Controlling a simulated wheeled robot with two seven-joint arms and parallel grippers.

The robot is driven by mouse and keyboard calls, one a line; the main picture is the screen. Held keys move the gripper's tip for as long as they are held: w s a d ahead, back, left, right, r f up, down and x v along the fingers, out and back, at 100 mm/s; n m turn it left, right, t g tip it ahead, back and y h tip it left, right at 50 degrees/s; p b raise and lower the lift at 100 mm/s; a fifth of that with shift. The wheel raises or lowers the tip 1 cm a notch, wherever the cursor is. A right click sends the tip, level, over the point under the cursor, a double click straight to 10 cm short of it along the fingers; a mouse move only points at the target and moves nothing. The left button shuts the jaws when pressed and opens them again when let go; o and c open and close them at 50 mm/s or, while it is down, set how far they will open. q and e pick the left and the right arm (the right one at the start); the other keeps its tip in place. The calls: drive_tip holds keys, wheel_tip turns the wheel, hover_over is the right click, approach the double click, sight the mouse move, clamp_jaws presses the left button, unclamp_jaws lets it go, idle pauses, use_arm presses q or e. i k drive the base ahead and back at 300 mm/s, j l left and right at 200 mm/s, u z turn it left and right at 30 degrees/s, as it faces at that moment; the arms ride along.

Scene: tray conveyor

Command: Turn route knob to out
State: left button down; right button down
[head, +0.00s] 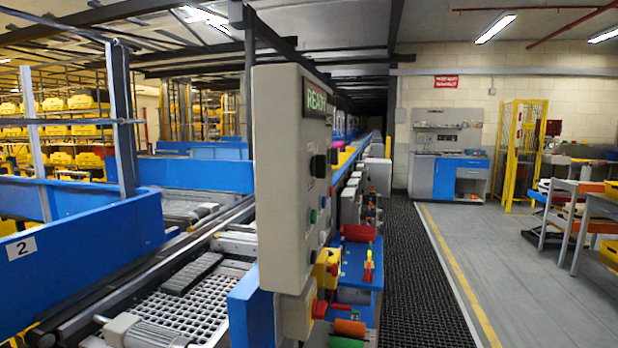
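A grey control box (277,180) stands close in front of me, seen at a steep angle. Its lit display (316,100) reads READY in green. A black knob (318,166) sticks out of its right-hand face, with another small black part (333,156) beside it. A green button (313,216) and a blue button (322,201) sit lower down. The knob's labels and pointing direction are too oblique to read. Neither of my grippers is in view.
A conveyor (190,300) with a grid surface and blue side walls lies left of the box. A yellow part (326,268) and a red lever (319,309) jut out below the panel. A dark mat walkway (415,280) on the right is clear.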

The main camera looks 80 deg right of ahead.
sight(318, 164)
drive_tip(key=z, duration=2.55)
drive_tip(key=i+l+u, duration=0.1)
drive_tip(key=l, duration=0.25)
drive_tip(key=i+l+u, duration=0.1)
drive_tip(key=l, duration=0.3)
drive_tip(key=i+l+u, duration=0.1)
drive_tip(key=l, duration=0.3)
drive_tip(key=i+l+u, duration=0.1)
drive_tip(key=l, duration=0.3)
